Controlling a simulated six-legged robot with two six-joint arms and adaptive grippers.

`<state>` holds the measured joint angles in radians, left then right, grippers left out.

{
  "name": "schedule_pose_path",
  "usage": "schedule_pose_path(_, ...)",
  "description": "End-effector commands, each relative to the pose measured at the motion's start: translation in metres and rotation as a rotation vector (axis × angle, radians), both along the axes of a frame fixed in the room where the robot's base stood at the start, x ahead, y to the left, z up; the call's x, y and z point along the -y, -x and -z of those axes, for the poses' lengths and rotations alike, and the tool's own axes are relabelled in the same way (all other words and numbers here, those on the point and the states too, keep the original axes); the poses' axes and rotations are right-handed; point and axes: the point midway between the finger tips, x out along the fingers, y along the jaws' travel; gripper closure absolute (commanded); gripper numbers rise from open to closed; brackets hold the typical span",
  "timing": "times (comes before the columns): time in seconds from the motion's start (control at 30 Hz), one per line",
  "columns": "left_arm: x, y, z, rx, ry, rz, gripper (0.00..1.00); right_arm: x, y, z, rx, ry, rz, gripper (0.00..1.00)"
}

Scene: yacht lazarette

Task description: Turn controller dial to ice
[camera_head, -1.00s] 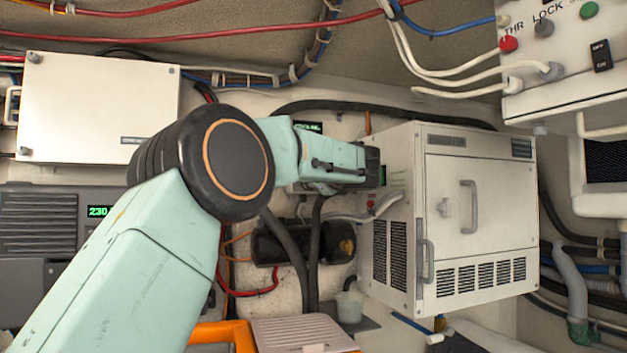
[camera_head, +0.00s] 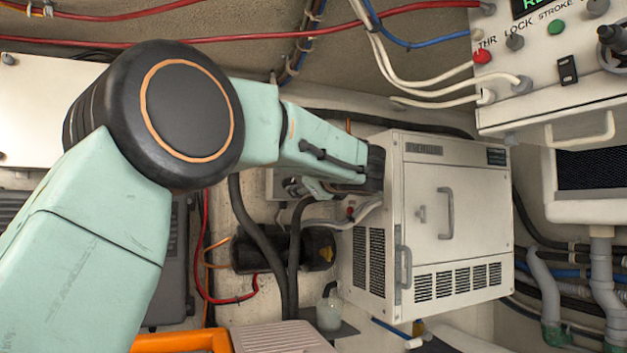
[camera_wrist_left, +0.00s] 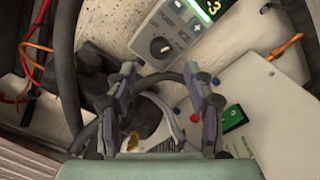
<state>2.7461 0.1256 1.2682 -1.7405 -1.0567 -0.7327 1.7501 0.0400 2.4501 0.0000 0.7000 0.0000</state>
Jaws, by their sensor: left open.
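The controller (camera_wrist_left: 178,28) is a pale box with a lit green display at its top in the left wrist view. Its round dark dial (camera_wrist_left: 160,46) sits near the lower left, with FOOD and ICE lettering beside it. The dial's exact setting is too small to tell. In the head view the controller is mostly hidden behind my left arm. My left gripper (camera_wrist_left: 161,78) is open and empty, its two fingers apart below the dial and not visibly touching it. In the head view the left gripper (camera_head: 374,168) is beside the white cabinet's left side. My right gripper is not in view.
The white cabinet (camera_head: 428,220) with a door handle and vents stands right of the gripper. Black hoses (camera_head: 258,225) and a dark pump (camera_head: 312,250) lie below it. A control panel (camera_head: 545,75) hangs at upper right.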

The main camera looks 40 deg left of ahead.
Motion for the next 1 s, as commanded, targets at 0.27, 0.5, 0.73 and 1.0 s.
schedule_pose_path(0.27,0.038,0.019,0.000,0.000,-0.002,0.001,0.47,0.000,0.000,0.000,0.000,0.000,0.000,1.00)
schedule_pose_path(0.5,0.044,0.023,0.000,0.001,0.000,-0.001,0.47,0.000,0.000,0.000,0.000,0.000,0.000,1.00)
schedule_pose_path(0.73,0.044,0.023,0.001,0.000,0.000,-0.001,0.47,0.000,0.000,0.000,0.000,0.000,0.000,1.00)
schedule_pose_path(1.0,0.044,0.023,0.000,0.000,0.000,-0.001,0.47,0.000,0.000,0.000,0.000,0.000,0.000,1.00)
